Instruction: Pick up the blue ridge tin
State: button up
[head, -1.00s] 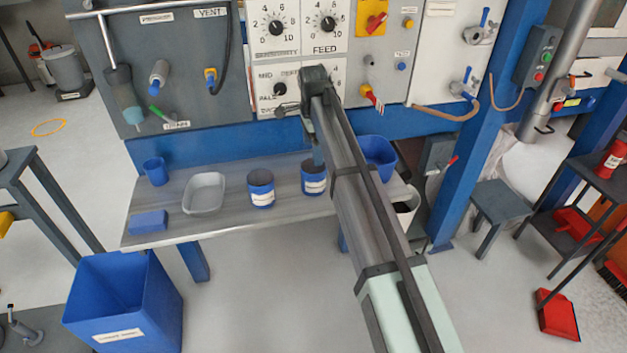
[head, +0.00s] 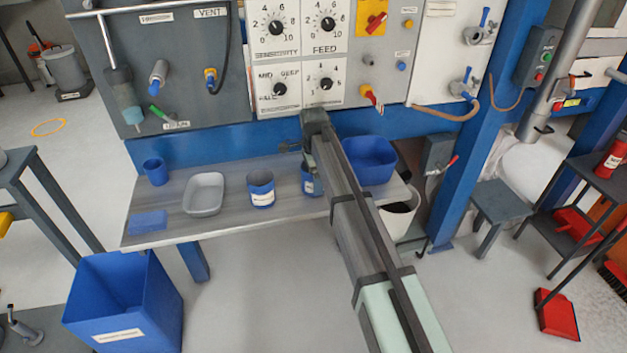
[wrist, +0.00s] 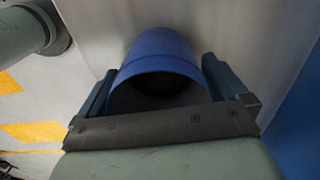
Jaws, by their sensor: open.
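A blue tin with a white label (head: 308,184) stands on the grey bench, partly hidden behind my arm in the head view. A similar labelled blue tin (head: 261,188) stands to its left. I cannot tell from the pictures which of them is the ridge tin. In the wrist view a blue tin (wrist: 158,55) with an open, dark mouth lies between the two fingers of my gripper (wrist: 158,68). The fingers are open, one on each side of it. Whether they touch it is unclear. In the head view the fingertips are mostly hidden by my arm.
The bench (head: 232,217) also holds a blue cup (head: 155,172), a grey tray (head: 204,194), a flat blue block (head: 148,222) and a blue bin (head: 370,158) to the right. The control panel (head: 325,80) rises behind. A large blue bin (head: 125,300) stands on the floor.

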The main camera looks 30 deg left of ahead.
jog(key=shift+f, duration=0.3)
jog(key=c, duration=1.3)
